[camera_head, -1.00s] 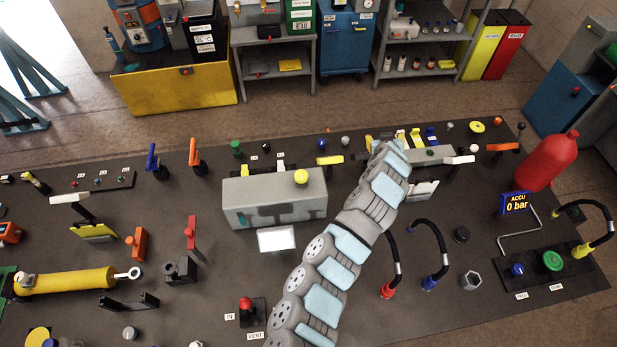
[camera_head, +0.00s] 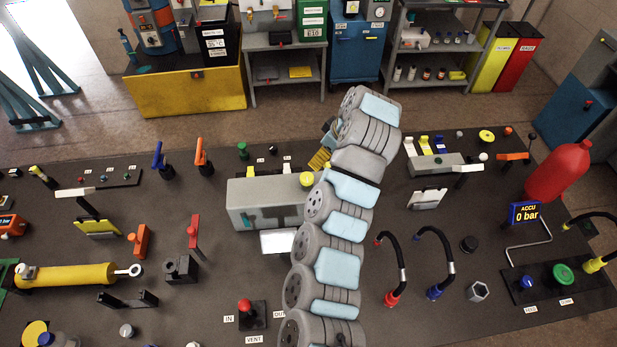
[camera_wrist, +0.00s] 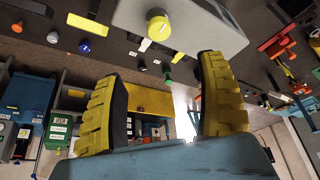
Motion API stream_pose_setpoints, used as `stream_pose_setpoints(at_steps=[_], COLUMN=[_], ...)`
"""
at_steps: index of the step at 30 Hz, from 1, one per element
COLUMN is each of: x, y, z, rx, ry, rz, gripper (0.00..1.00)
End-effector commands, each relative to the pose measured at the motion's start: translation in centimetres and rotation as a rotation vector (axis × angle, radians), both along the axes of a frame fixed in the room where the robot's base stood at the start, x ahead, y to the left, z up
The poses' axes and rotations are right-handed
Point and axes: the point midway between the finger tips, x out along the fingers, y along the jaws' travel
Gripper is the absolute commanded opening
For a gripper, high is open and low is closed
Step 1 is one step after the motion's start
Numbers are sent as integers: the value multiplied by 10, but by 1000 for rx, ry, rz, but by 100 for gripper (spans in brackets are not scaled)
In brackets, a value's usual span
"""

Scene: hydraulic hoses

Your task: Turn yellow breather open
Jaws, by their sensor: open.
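The yellow breather (camera_head: 307,180) is a round yellow cap at the top right corner of the grey tank (camera_head: 262,217). In the wrist view the breather (camera_wrist: 158,25) stands on the tank (camera_wrist: 190,18) near the top, ahead of the fingertips. My gripper (camera_head: 321,157) shows only partly in the head view, behind the tank's right corner and next to the breather. In the wrist view my gripper (camera_wrist: 162,72) has its two yellow ribbed fingers wide apart, with nothing between them. The breather is apart from both fingers.
Orange (camera_head: 201,155) and blue levers (camera_head: 160,160) rise behind left. Hoses (camera_head: 440,262) stand right.

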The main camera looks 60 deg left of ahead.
Motion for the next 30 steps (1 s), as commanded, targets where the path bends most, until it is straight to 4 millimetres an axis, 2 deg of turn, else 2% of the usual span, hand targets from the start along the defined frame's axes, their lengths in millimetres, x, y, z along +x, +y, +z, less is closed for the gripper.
stream_pose_setpoints(at_steps=[19, 24, 30], x=[-9, -15, -18], y=[19, 29, 38], z=[-52, -80, -104], rx=[1, -3, -2], ry=[-2, 1, 1], rz=[-2, 0, -2], gripper=[73, 73, 73])
